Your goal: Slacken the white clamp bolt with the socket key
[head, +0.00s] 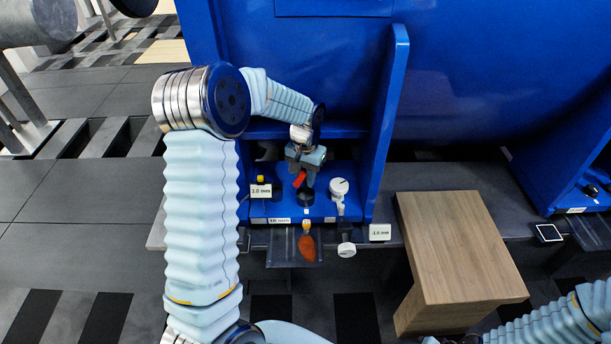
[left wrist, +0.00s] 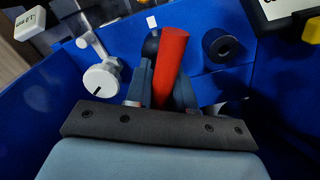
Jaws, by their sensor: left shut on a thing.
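My left gripper (head: 303,170) reaches down into the blue motor frame and is shut on a red-handled tool (head: 300,179), which looks like the socket key. In the left wrist view the red handle (left wrist: 170,65) stands between the fingers; its working end is hidden. A white round head with a black mark (head: 338,187) is just right of the gripper. It also shows in the left wrist view (left wrist: 101,80), apart from the red handle. I cannot tell whether this is the clamp bolt.
A black hollow cylinder (left wrist: 221,45) stands near the red handle. A blue upright plate (head: 388,120) rises close on the right. A grey tray (head: 280,250) with an orange-red object (head: 306,246) and a white knob (head: 346,249) lie in front. A wooden block (head: 455,245) stands right.

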